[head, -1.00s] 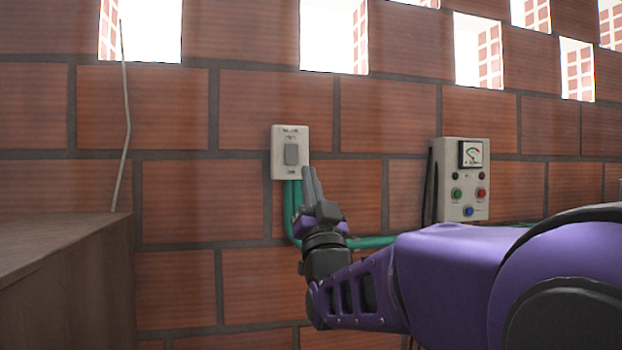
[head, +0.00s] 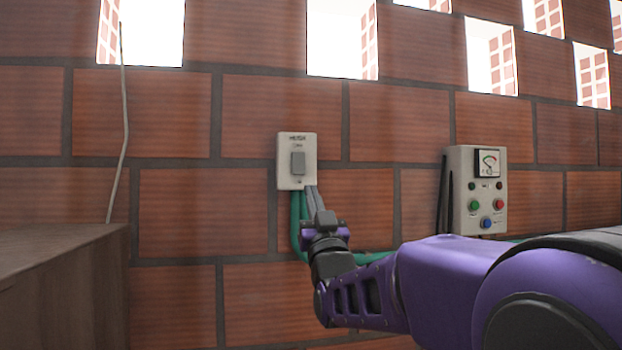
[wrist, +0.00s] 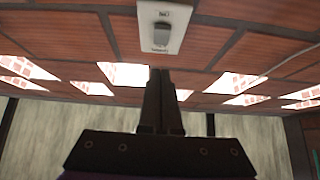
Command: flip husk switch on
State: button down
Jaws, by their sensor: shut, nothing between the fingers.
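The husk switch is a white plate (head: 283,173) with a grey rocker (head: 298,163) on the brick wall, its label reading HUSK at the top. It also shows in the wrist view, where the plate (wrist: 147,41) and rocker (wrist: 161,36) lie at the top middle. My gripper (head: 312,190) is shut and empty. In the head view its fingertips are at the plate's lower right edge, below the rocker. In the wrist view the fingertips (wrist: 162,72) point toward the plate. I cannot tell whether they touch it.
A grey control box (head: 461,213) with a meter and coloured buttons hangs on the wall to the right. Green conduit (head: 296,222) runs below the switch. A wooden cabinet (head: 60,270) stands at the lower left. Bright openings pierce the upper wall.

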aim_at(299, 167)
jog(key=x, duration=0.3)
jog(key=f+x, duration=0.1)
jog(key=x, duration=0.2)
jog(key=w+x, duration=0.1)
jog(key=x, duration=0.2)
jog(key=shift+w+a+f, duration=0.15)
jog(key=shift+a+f, duration=0.1)
jog(key=shift+f, duration=0.1)
jog(key=shift+w+a, duration=0.15)
jog(key=shift+w, duration=0.45)
jog(key=shift+w, duration=0.1)
